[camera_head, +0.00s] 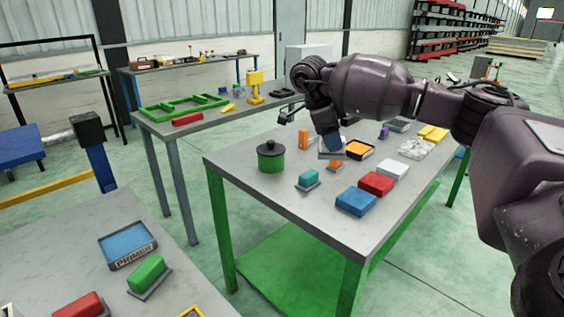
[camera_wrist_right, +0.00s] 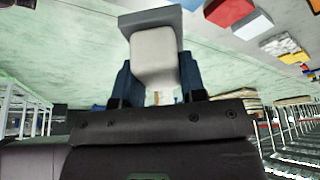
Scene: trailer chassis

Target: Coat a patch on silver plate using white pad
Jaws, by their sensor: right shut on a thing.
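My right gripper (camera_head: 332,143) is shut on the white pad, above the green-legged table beside an orange block. In the right wrist view the white pad (camera_wrist_right: 155,58), with a grey flat base, sits between the dark blue fingers of the gripper (camera_wrist_right: 156,82). In the head view the fingers mostly hide the pad; the grey base shows below them. A blue-filled tray (camera_head: 127,243) marked PRIMER lies on the near-left table. I cannot make out a certain silver plate; a crumpled silvery item (camera_head: 416,148) lies at the right of the green-legged table. My left gripper is not in view.
A green pot (camera_head: 270,157), a teal pad (camera_head: 308,179), a blue block (camera_head: 356,201) and a red block (camera_head: 376,183) stand on the green-legged table. A green pad (camera_head: 147,272) and a red pad (camera_head: 78,306) are on the near-left table. A gap of floor separates these tables.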

